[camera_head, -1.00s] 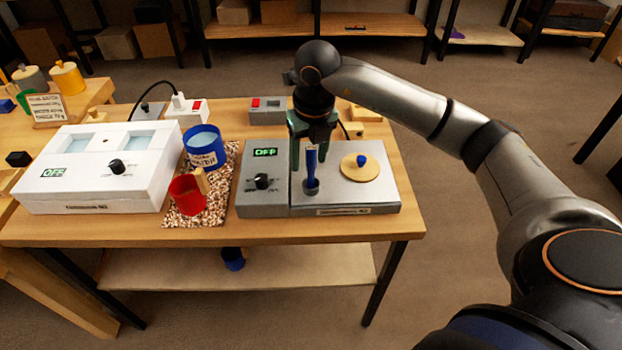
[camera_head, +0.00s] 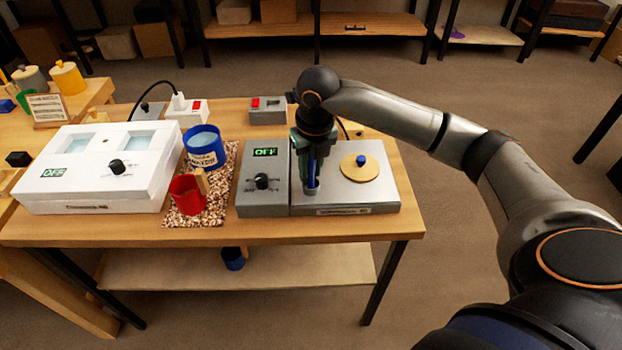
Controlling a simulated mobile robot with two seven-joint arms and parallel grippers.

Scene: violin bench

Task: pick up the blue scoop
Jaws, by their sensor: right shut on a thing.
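The blue scoop (camera_head: 311,169) stands upright at the left side of the grey hot-plate unit's top, its lower end at a small round opening. My right gripper (camera_head: 309,165) points down over it and is shut on its handle. The fingers hide part of the handle. My left gripper is not in view.
The grey unit (camera_head: 350,211) also bears a round wooden lid (camera_head: 374,174) with a blue knob. To the left are a red mug (camera_head: 186,195) and a blue pot (camera_head: 203,158) on a speckled mat (camera_head: 222,200), then a white box (camera_head: 60,190). The table's front edge (camera_head: 330,228) is clear.

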